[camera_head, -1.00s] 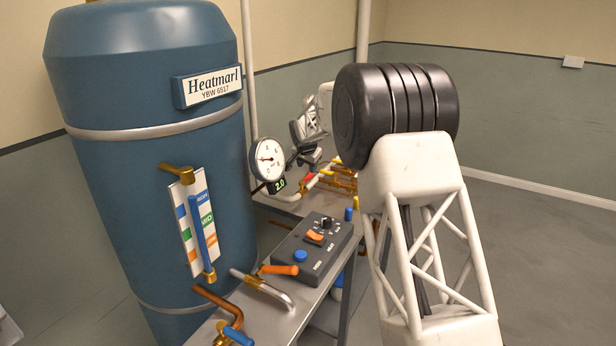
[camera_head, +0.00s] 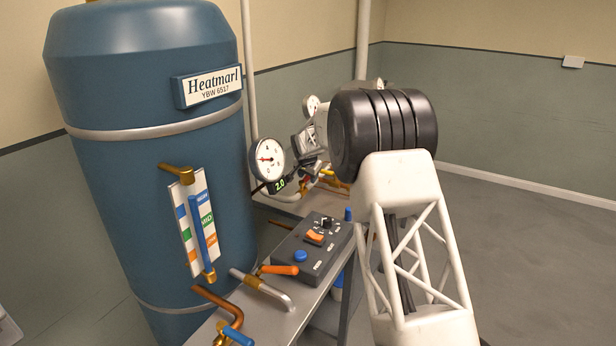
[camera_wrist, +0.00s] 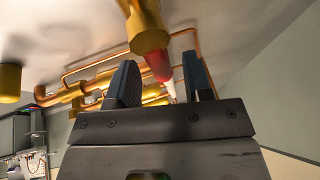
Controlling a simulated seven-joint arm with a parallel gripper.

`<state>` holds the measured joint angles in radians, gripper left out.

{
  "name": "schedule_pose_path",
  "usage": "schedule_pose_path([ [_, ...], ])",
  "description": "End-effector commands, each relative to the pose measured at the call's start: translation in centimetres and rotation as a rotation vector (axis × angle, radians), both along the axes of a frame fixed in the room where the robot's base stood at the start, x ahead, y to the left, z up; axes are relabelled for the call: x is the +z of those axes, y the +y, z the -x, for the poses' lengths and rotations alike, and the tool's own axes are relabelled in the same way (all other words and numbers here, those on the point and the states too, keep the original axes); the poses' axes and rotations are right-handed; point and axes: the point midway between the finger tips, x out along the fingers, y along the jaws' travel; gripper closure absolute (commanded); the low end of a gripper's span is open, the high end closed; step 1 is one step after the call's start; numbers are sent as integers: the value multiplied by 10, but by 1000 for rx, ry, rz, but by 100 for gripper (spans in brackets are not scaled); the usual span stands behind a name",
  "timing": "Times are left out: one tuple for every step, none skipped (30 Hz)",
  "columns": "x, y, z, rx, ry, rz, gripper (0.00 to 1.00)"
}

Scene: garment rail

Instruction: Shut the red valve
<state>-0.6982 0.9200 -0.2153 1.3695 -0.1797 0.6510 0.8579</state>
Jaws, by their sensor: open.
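The red valve handle (camera_wrist: 157,64) shows in the wrist view, running out from a brass fitting (camera_wrist: 147,30). It appears between the two dark fingers of my gripper (camera_wrist: 160,72), which are apart with visible gaps on both sides. I cannot tell how deep it sits between them. In the head view the red handle (camera_head: 306,181) is a small patch by the pipes, mostly hidden by my gripper (camera_head: 314,160) and arm.
A blue tank (camera_head: 120,150) stands at the left. A round gauge (camera_head: 267,159) stands close to my gripper. A control box (camera_head: 312,245) and an orange lever (camera_head: 281,269) are on the bench nearer the camera. A yellow handle (camera_head: 328,173) is beside the red one.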

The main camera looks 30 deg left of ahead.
Motion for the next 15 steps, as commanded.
schedule_pose_path([
  [0,0,0,0,0,0,54],
  [0,0,0,0,0,0,54],
  [0,0,0,0,0,0,54],
  [0,0,0,0,0,0,54],
  [0,0,0,0,0,0,54],
  [0,0,0,0,0,0,55],
  [0,0,0,0,0,0,60],
  [0,0,0,0,0,0,64],
  [0,0,0,0,0,0,70],
  [0,0,0,0,0,0,75],
  [0,0,0,0,0,0,80],
  [0,0,0,0,0,0,86],
  [0,0,0,0,0,0,90],
  [0,0,0,0,0,0,95],
  [0,0,0,0,0,0,100],
])
